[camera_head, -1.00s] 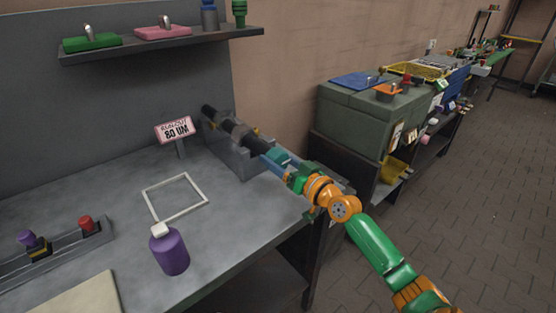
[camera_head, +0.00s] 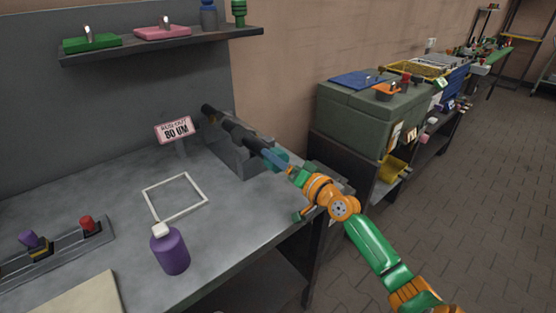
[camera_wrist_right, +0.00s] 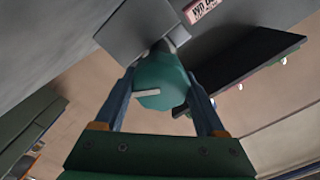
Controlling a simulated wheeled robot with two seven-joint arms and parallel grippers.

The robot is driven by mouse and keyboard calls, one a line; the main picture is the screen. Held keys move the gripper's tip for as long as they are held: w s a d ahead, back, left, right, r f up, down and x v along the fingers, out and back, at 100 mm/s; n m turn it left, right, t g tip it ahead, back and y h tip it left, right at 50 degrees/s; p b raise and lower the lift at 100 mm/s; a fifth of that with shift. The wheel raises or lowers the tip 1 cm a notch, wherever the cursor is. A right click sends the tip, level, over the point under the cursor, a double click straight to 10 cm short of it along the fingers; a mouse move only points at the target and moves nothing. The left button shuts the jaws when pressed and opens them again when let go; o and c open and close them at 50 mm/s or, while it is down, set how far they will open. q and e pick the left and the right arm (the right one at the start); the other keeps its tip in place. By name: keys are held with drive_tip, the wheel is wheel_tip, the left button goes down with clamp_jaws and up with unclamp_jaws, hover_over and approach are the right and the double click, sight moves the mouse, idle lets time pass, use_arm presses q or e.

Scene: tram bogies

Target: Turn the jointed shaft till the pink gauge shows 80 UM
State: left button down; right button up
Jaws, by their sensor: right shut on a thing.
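The jointed shaft (camera_head: 235,131) lies in a grey stand on the bench, dark at its far end, with a teal end piece (camera_head: 282,154) nearest my arm. In the right wrist view the teal end piece (camera_wrist_right: 160,82) carries a white mark, and a blue finger sits on each side of it. My right gripper (camera_head: 276,160) is shut on this end piece. The pink gauge (camera_head: 174,130) stands on a post left of the shaft and reads RUN-OUT 80 UM. Its edge also shows in the right wrist view (camera_wrist_right: 202,9). My left gripper is out of view.
A white square frame (camera_head: 175,198) and a purple bottle (camera_head: 170,250) are on the bench, left of the shaft. A grey rack (camera_head: 62,250) with small parts is at the left. A shelf (camera_head: 160,46) hangs above. A green-grey case (camera_head: 358,120) stands right of the bench.

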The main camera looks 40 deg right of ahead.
idle(0.3)
drive_tip(key=o, duration=1.3)
drive_tip(key=s, duration=0.4)
drive_tip(key=s+b, duration=0.1)
drive_tip(key=s, duration=0.1)
drive_tip(key=shift+s+d+f, duration=0.1)
drive_tip(key=shift+s+d, duration=0.15)
drive_tip(key=shift+d, duration=0.05)
drive_tip(key=shift+s, duration=0.3)
